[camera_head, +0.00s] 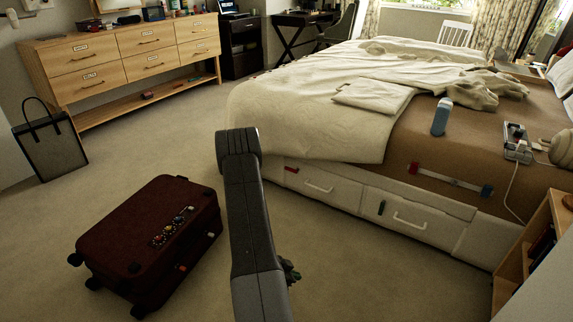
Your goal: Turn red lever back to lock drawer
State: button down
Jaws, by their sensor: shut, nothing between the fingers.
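The red lever (291,170) is a small bar on the upper left of the left white drawer (312,187) in the bed base. It lies roughly level, and the drawer front looks flush with the base. A green lever (381,208) stands upright on the right drawer (408,222). My gripper (291,271) shows only in part, low in the picture behind my arm. It is shut and empty, apart from the red lever and nearer to me. My arm hides most of it.
A dark red suitcase (150,235) lies on the carpet at left. A black bag (50,146) stands by the wooden dresser (130,55). A wooden shelf (540,235) is at the right edge. Carpet between suitcase and bed is clear apart from my arm.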

aim_at(291, 170)
jog(key=i+l+u, duration=0.2)
jog(key=i+l, duration=0.15)
jog(key=i, duration=0.15)
jog(key=i+l+u, duration=0.45)
jog(key=i+l, duration=0.4)
jog(key=i+l+u, duration=0.2)
jog(key=i+l, duration=0.2)
jog(key=l, duration=0.2)
jog(key=i+l+u, duration=0.25)
jog(key=l, duration=0.35)
jog(key=i, duration=0.1)
